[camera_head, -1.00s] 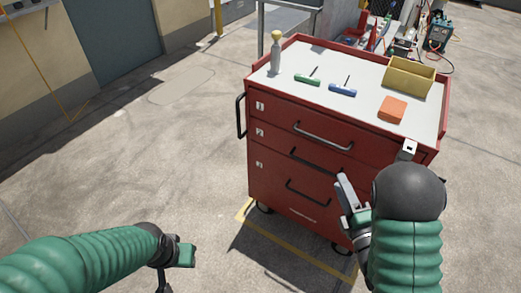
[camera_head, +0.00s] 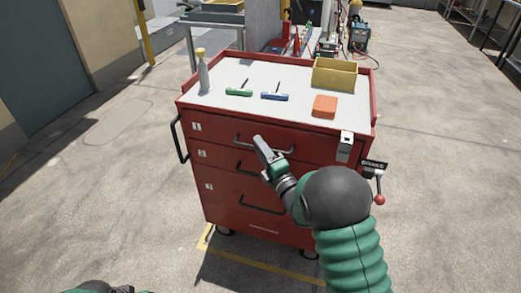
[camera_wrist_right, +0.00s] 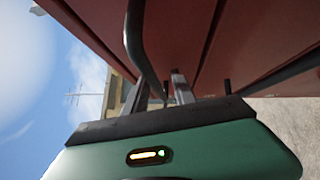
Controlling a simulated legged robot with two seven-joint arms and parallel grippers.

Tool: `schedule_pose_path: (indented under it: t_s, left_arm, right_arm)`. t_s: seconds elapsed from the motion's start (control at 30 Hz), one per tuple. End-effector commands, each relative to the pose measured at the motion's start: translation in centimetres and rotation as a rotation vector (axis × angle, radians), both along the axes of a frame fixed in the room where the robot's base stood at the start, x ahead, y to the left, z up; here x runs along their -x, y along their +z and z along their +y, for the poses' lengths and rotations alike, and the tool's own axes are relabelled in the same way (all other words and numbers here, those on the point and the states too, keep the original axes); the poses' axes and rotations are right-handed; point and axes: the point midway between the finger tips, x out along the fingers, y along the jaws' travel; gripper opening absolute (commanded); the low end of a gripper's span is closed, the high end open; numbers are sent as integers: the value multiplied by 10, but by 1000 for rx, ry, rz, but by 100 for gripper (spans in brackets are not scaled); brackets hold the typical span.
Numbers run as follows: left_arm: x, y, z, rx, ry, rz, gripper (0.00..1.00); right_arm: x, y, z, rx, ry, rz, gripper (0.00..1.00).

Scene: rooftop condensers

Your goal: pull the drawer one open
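The red tool cabinet (camera_head: 225,215) has drawers labelled 1, 2 and 3 on its front. Drawer one (camera_head: 215,130) is the top one and looks closed; its metal bar handle (camera_head: 243,138) is partly behind my right gripper. My right gripper (camera_head: 264,150) is at the middle of that handle. In the right wrist view its two fingers (camera_wrist_right: 160,92) are apart, with a dark handle bar (camera_wrist_right: 134,40) curving down towards the gap between them. Whether they touch the bar is unclear. Only a piece of my left arm's end shows at the bottom left edge of the head view.
On the cabinet top (camera_head: 285,75) are a bottle (camera_head: 203,72), green (camera_head: 239,92) and blue (camera_head: 275,96) tools, an orange block (camera_head: 325,106) and a yellow bin (camera_head: 335,74). A red-knobbed brake lever (camera_head: 379,185) sticks out at the right. The floor left is clear.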

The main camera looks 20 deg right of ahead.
Motion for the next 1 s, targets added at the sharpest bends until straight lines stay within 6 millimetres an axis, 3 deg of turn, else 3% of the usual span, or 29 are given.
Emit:
schedule_pose_path:
  t_s: [0.2,0.47,1.0]
  left_arm:
    - [0,0,0,0,0,0,36]
    - [0,0,0,0,0,0,36]
    - [0,0,0,0,0,0,36]
  right_arm:
    - [-1,0,0,0,1,0,32]
    - [-1,0,0,0,0,0,0]
    - [0,-2,-1,1,-2,5,0]
